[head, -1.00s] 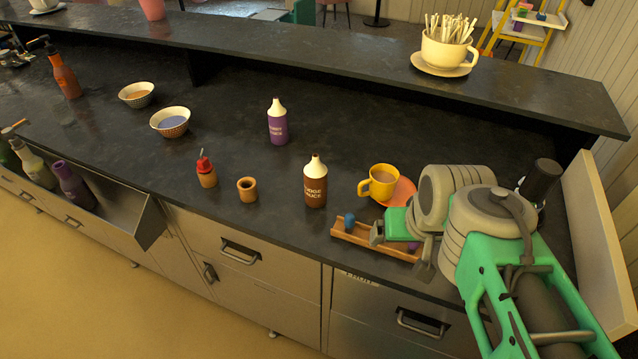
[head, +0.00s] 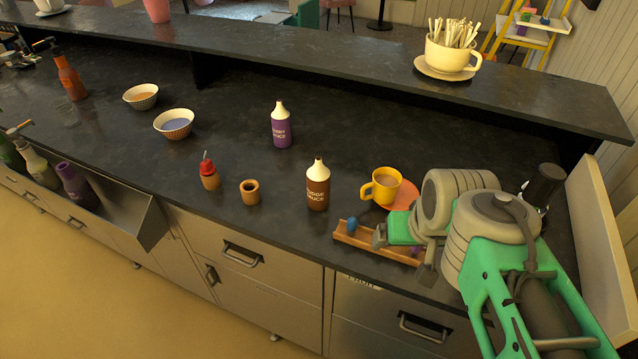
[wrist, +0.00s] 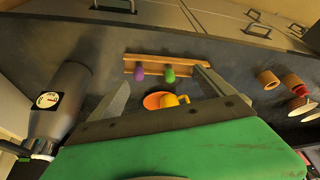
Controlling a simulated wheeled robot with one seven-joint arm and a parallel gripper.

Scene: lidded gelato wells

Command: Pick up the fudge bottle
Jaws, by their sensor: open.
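The fudge bottle (head: 318,188) is brown with a cream cone-shaped top and pale lettering. It stands upright on the dark counter, left of the yellow cup in the head view. My gripper (head: 403,252) is right of the bottle and nearer the counter's front edge, over the small wooden rack (head: 350,238). In the wrist view my gripper (wrist: 163,80) has its two fingers spread wide with nothing held between them. I cannot surely pick out the fudge bottle in the wrist view.
A yellow cup (head: 384,185) on an orange saucer (head: 400,196) stands between bottle and arm. A wooden cup (head: 250,192) and red-topped bottle (head: 209,172) stand left. A purple bottle (head: 281,127) is behind. A raised shelf (head: 330,55) runs along the back.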

